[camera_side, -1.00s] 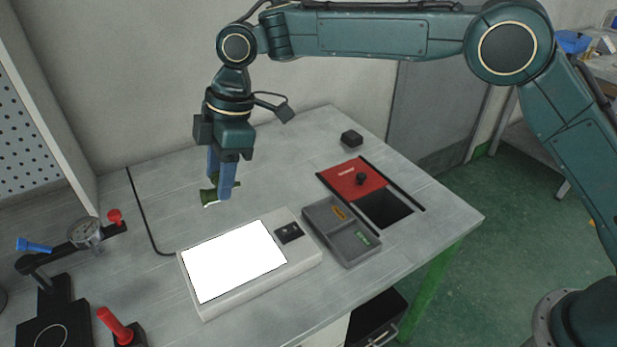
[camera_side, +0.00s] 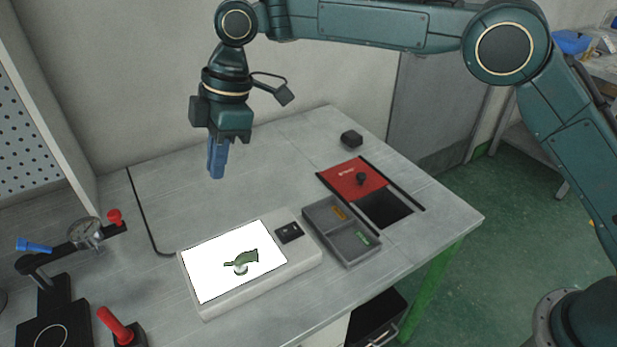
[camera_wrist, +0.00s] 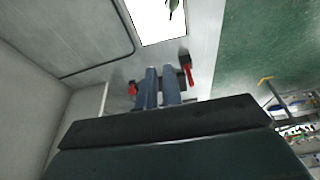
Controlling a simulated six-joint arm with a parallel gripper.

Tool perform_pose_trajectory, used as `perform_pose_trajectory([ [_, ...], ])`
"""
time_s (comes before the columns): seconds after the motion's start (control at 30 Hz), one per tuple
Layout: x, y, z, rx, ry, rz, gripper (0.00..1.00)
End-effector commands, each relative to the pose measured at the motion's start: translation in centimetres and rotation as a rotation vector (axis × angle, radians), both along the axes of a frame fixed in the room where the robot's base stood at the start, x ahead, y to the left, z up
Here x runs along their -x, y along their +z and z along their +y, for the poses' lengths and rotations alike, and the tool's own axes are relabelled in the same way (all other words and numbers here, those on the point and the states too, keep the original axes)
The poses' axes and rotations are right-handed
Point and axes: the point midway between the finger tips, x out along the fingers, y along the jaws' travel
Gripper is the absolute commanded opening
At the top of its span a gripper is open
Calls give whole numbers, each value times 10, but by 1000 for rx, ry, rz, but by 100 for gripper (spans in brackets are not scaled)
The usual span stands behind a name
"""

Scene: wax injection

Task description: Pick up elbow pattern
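The elbow pattern (camera_side: 241,261), a small green bent piece with a pale round end, lies on the white lit panel (camera_side: 207,281) of a light box. In the wrist view part of the green piece (camera_wrist: 171,8) shows at the top edge, cut off by the frame. My gripper (camera_side: 216,175) hangs above the table, behind the light box and well clear of the pattern. Its blue fingers point down. In the wrist view the fingers (camera_wrist: 160,72) stand a narrow gap apart with nothing between them.
A grey two-compartment tray (camera_side: 341,232) stands right of the light box, beside a red sliding cover (camera_side: 352,178) and a dark opening. A dial gauge stand (camera_side: 86,233) and a red-handled tool (camera_side: 115,324) are at left.

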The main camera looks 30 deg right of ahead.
Motion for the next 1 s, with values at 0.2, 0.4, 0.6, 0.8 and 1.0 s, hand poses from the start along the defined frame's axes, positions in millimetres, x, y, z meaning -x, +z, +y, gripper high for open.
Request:
perform_pose_trajectory([
  [0.2, 0, 0, 0, 0, 0, 0, 51],
  [0.4, 0, 0, 0, 0, 0, 0, 80],
  [0.6, 0, 0, 0, 0, 0, 0, 80],
  [0.8, 0, 2, -1, -1, 0, -1, 80],
  [1.0, -1, 10, -3, -2, 1, -1, 80],
])
